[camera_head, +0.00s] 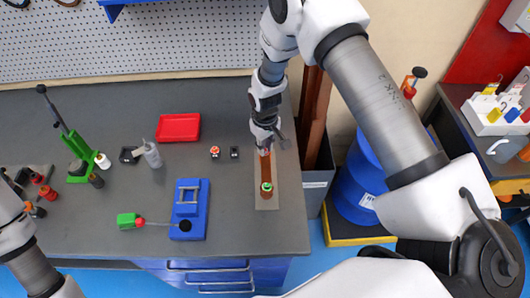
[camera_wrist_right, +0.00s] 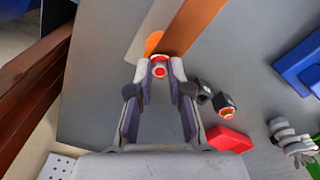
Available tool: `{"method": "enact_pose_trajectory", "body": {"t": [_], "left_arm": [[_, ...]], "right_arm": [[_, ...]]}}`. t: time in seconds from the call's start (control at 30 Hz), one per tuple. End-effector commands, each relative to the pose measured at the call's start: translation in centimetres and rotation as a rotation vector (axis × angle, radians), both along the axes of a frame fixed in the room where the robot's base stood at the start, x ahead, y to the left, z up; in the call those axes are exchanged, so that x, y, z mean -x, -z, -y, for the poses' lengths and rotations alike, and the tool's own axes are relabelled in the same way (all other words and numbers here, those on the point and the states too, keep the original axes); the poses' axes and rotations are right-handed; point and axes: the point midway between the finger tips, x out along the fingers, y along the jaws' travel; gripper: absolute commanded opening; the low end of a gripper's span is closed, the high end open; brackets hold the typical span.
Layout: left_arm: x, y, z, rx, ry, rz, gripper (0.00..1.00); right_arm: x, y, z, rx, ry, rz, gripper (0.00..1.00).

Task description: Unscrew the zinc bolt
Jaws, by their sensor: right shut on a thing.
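My right gripper (camera_head: 264,150) points down over the far end of a copper busbar (camera_head: 266,168) on a grey plate (camera_head: 268,203). In the right wrist view my right gripper (camera_wrist_right: 160,73) is shut on a small round part with a red ring (camera_wrist_right: 160,70), which I take to be the zinc bolt. An orange round patch (camera_wrist_right: 153,42) shows just beyond it. Whether the bolt's thread is still in the bar is hidden. A green-ringed bolt (camera_head: 267,187) stands at the near end of the busbar. Only my left arm shows, at lower left; its gripper is out of view.
Left of the plate are two small dark parts, one orange-topped (camera_head: 215,152) and one black (camera_head: 234,152). A red tray (camera_head: 178,127), a blue device (camera_head: 188,208) and a green tool (camera_head: 74,145) stand further left. A grey bin (camera_head: 314,185) stands beside the table's right edge.

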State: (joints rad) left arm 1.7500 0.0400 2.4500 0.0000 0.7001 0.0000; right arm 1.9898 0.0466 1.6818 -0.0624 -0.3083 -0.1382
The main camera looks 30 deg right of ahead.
Motion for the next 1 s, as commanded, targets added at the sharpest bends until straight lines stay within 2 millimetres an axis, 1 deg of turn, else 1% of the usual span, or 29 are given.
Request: {"method": "enact_pose_trajectory", "body": {"t": [0.1, 0.2, 0.5, 0.57, 0.7, 0.77, 0.83, 1.0], "left_arm": [[0.00, 0.51, 0.00, 0.000, 0.000, 0.000, 0.40], [0.00, 0.57, 0.00, 0.000, 0.000, 0.000, 0.40], [0.00, 0.58, 0.00, 0.000, 0.000, 0.000, 0.40], [0.00, 0.74, 0.00, 0.000, 0.000, 0.000, 0.40], [0.00, 1.08, 0.00, 0.000, 0.000, 0.000, 0.40], [0.00, 1.13, 0.00, 0.000, 0.000, 0.000, 0.40], [0.00, 1.11, 0.00, 0.000, 0.000, 0.000, 0.40], [0.00, 1.08, 0.00, 0.000, 0.000, 0.000, 0.40]], "right_arm": [[0.02, 0.18, -0.02, 0.000, -0.226, -0.001, 0.00], [0.03, 0.09, -0.03, 0.000, -0.340, -0.001, 0.00], [0.01, 0.06, -0.03, 0.000, -0.381, -0.001, 0.00], [0.00, 0.11, -0.03, 0.000, -0.457, 0.000, 0.00], [-0.02, 0.09, -0.02, 0.000, -0.726, 0.000, 0.00], [-0.02, 0.05, -0.02, 0.000, -0.809, 0.000, 0.00], [-0.01, 0.01, -0.02, 0.000, -0.853, 0.000, 0.00], [0.00, -0.01, -0.02, 0.000, -0.855, 0.000, 0.00]]}}
